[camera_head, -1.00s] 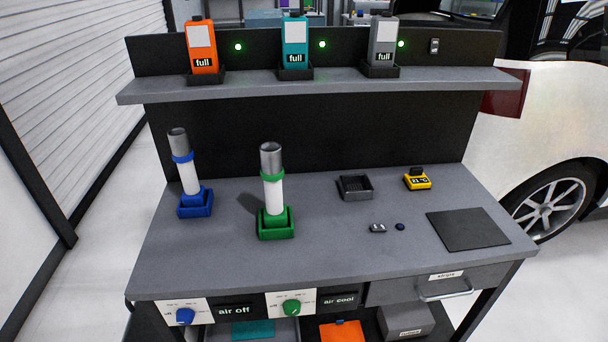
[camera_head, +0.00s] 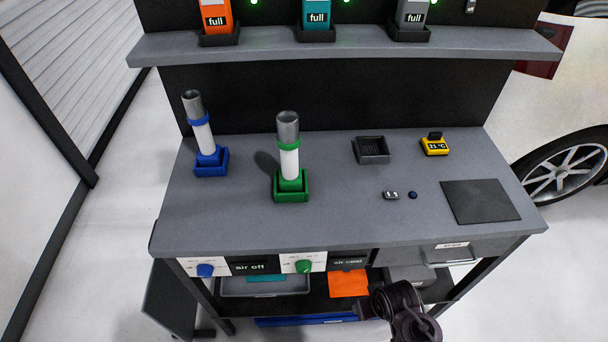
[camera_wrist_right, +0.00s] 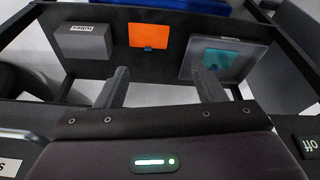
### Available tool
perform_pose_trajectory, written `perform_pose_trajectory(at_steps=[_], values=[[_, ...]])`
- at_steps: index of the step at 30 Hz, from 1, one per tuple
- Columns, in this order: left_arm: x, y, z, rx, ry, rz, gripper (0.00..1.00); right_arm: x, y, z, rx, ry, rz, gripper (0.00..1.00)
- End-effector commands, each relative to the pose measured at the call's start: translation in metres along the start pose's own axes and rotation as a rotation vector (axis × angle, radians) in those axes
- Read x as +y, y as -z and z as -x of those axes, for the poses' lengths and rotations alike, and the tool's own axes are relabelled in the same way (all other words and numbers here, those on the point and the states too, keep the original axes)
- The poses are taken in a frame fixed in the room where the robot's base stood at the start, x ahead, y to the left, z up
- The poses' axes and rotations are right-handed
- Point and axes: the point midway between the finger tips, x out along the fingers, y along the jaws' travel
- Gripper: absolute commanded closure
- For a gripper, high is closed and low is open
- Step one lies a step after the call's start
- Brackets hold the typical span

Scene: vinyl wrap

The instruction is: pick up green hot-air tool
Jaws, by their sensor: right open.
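The green hot-air tool (camera_head: 289,158) has a grey nozzle, a white body and a green collar. It stands upright in a green holder (camera_head: 291,187) near the middle of the grey bench. The blue hot-air tool (camera_head: 203,135) stands in a blue holder to its left. My right arm shows low in the head view, in front of the bench and below its top, well away from the green tool. In the right wrist view my right gripper (camera_wrist_right: 160,90) is open and empty, facing the lower shelf. My left gripper is not in view.
On the bench are a black tray (camera_head: 371,150), a yellow thermometer (camera_head: 434,146) reading 21 °C and a dark mat (camera_head: 480,202). Knobs and a drawer line the front edge. An upper shelf (camera_head: 345,47) holds three bottles. The bench front-left is clear.

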Motion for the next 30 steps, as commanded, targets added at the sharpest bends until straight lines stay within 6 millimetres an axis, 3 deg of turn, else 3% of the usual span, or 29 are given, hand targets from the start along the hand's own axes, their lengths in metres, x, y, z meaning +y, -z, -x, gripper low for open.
perform_pose_trajectory(at_steps=[1, 6, 9, 12, 18, 21, 30], values=[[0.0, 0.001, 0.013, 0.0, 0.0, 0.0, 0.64, 0.0, 0.024, 0.037, 0.037, -0.002, 0.005, 0.37], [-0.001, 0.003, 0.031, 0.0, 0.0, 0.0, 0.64, -0.012, 0.102, 0.136, 0.206, 0.001, 0.039, 0.37], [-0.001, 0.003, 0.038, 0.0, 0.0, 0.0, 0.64, -0.028, 0.153, 0.181, 0.352, 0.015, 0.077, 0.37], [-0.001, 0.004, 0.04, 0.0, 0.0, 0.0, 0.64, -0.047, 0.197, 0.205, 0.486, 0.045, 0.121, 0.37], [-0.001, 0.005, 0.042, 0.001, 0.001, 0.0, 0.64, -0.085, 0.268, 0.23, 0.697, 0.144, 0.224, 0.37], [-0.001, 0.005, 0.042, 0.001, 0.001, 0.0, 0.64, -0.095, 0.293, 0.233, 0.754, 0.201, 0.27, 0.37], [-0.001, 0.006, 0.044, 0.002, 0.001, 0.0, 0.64, -0.104, 0.322, 0.227, 0.784, 0.281, 0.307, 0.37]])
